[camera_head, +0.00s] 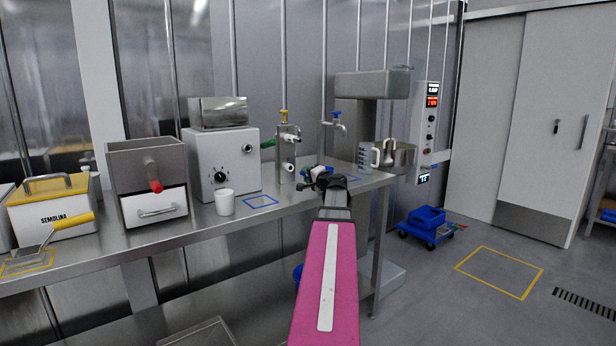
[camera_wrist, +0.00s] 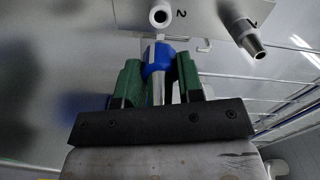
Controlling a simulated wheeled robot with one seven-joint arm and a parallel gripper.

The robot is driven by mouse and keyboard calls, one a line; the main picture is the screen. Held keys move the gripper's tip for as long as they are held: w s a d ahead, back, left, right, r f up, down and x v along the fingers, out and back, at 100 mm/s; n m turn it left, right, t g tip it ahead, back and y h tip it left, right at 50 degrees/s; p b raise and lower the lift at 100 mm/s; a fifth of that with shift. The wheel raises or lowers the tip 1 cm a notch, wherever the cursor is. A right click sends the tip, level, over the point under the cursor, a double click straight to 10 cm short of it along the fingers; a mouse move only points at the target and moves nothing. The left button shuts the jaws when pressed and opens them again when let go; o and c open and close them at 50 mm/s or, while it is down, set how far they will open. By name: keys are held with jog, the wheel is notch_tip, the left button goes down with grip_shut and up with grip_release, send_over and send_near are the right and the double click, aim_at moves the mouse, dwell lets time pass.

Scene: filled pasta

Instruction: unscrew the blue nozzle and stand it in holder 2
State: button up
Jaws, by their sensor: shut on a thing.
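In the wrist view the blue nozzle (camera_wrist: 156,58) has a blue collar and a pale metal part. It sits between the green fingers of my gripper (camera_wrist: 160,70), which are shut on it. Just beyond it is a white plate with holder 2 (camera_wrist: 160,16), a round white end with a dark hole, marked "2". The nozzle looks close to holder 2; I cannot tell whether they touch. In the head view my gripper (camera_head: 322,179) is over the right part of the steel table, and my pink arm hides some of the area.
Beside holder 2, place "1" carries a white piece with a metal tip (camera_wrist: 247,39). On the steel table (camera_head: 150,238) are a white cup (camera_head: 225,203), a measuring jug (camera_head: 367,158) and a white machine (camera_head: 215,165). A tap post (camera_head: 287,158) stands left of my gripper.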

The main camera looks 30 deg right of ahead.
jog(key=shift+w+a, duration=0.15)
jog(key=shift+w, duration=1.3)
jog(key=shift+w+a, duration=0.1)
jog(key=shift+w, duration=1.3)
jog(key=shift+w+a, duration=0.1)
jog(key=shift+w, duration=1.5)
jog(key=o, duration=1.3)
jog(key=shift+s, duration=0.2)
dwell(0.4)
jog(key=shift+s+d, duration=0.15)
jog(key=shift+s, duration=1.55)
jog(key=shift+s+d, duration=0.1)
jog(key=shift+s, duration=1.55)
